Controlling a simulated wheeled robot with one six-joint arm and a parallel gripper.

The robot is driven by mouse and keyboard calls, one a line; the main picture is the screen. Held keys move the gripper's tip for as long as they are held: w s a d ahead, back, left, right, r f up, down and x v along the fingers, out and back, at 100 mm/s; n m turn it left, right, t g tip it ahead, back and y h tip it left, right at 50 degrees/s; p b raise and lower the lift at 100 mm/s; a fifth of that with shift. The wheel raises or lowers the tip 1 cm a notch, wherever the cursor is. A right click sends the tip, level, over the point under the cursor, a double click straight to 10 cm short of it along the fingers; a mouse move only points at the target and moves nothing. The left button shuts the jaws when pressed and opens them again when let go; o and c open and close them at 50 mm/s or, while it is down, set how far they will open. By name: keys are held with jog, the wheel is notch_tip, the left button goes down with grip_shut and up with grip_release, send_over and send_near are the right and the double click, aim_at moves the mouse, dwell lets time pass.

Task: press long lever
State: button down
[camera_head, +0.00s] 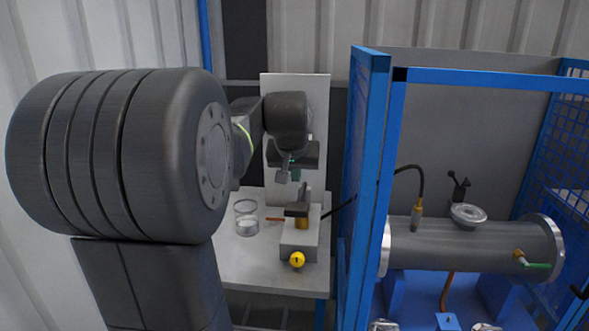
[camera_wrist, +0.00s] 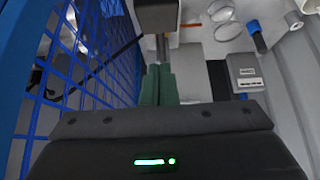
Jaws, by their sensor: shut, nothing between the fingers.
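A grey box-shaped fixture (camera_head: 298,244) stands on the small table, with a dark lever-like piece (camera_head: 297,209) on top over a brass part. I cannot tell for certain which part is the long lever. My gripper (camera_head: 291,174) is above the dark piece, pointing down and apart from it in the head view. In the wrist view its green fingers (camera_wrist: 157,72) are together and empty, with a dark block (camera_wrist: 157,15) and a metal stem just beyond the tips.
A glass jar (camera_head: 246,218) and a thin reddish-brown piece (camera_head: 275,218) are left of the fixture. A blue cage frame (camera_head: 368,150) stands close on the right, with a metal cylinder (camera_head: 465,246) inside. A black hose (camera_head: 341,207) runs from the fixture toward the frame.

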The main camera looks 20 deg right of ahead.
aim_at(297, 205)
jog(key=x, duration=0.4)
notch_tip(297, 205, down, 3)
jog(key=shift+s+f, duration=0.15)
jog(key=shift+f, duration=0.05)
jog(key=shift+a+f, duration=0.1)
jog(key=shift+f, duration=0.45)
